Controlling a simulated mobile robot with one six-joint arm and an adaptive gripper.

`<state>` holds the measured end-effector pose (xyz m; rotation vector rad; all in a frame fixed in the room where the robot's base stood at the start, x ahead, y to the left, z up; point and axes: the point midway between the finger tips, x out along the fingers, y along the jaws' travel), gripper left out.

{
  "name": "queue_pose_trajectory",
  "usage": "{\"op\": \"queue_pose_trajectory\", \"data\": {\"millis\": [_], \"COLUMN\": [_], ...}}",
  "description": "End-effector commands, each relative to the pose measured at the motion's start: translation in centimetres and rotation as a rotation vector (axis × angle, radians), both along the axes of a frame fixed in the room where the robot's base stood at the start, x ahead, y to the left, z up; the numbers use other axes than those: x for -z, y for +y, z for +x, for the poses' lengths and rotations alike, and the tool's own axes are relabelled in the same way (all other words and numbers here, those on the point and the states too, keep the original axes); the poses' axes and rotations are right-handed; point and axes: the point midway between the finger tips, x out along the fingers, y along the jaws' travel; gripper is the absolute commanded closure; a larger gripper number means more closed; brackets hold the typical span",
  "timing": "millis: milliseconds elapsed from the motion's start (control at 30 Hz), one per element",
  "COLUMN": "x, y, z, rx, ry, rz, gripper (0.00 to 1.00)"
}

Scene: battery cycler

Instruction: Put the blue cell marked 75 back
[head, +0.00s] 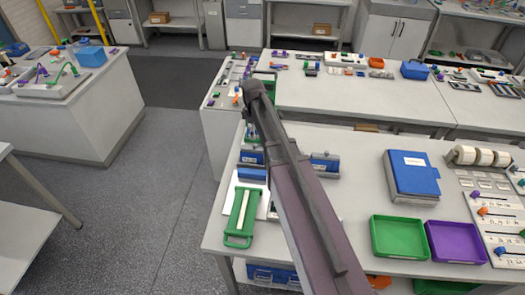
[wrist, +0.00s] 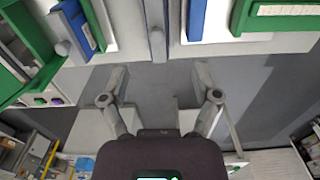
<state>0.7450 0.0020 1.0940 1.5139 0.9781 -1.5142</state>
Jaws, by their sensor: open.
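I cannot make out a cell marked 75; no number is legible. In the wrist view a blue block (wrist: 75,25) stands at the upper left beside a green holder, and another blue piece (wrist: 197,17) is at the top, right of a grey-blue bar (wrist: 157,25). In the head view, blue-fronted units (head: 251,157) and (head: 325,164) stand on the near bench, partly behind my arm. My gripper (wrist: 160,78) is open, its two fingers wide apart with nothing between them, below the bench edge in the wrist picture. The head view does not show the gripper.
A green handled frame (head: 240,212) lies at the near bench's left front. A blue binder (head: 412,175), a green bin (head: 398,238) and a purple bin (head: 456,242) are on the right. Grey floor (head: 165,190) lies open to the left.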

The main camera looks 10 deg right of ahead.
Motion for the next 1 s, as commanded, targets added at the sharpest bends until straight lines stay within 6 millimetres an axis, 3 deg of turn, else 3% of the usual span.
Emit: {"op": "queue_pose_trajectory", "data": {"millis": [267, 800, 1000], "x": [0.0, 0.0, 0.0], "y": [0.0, -0.1, -0.1], "z": [-4.4, -16.3, -19.5], "rx": [0.204, 0.860, 1.054], "ry": [0.000, 0.000, -0.001], "rz": [0.000, -0.001, -0.001], "gripper": [0.20, 0.20, 0.20]}}
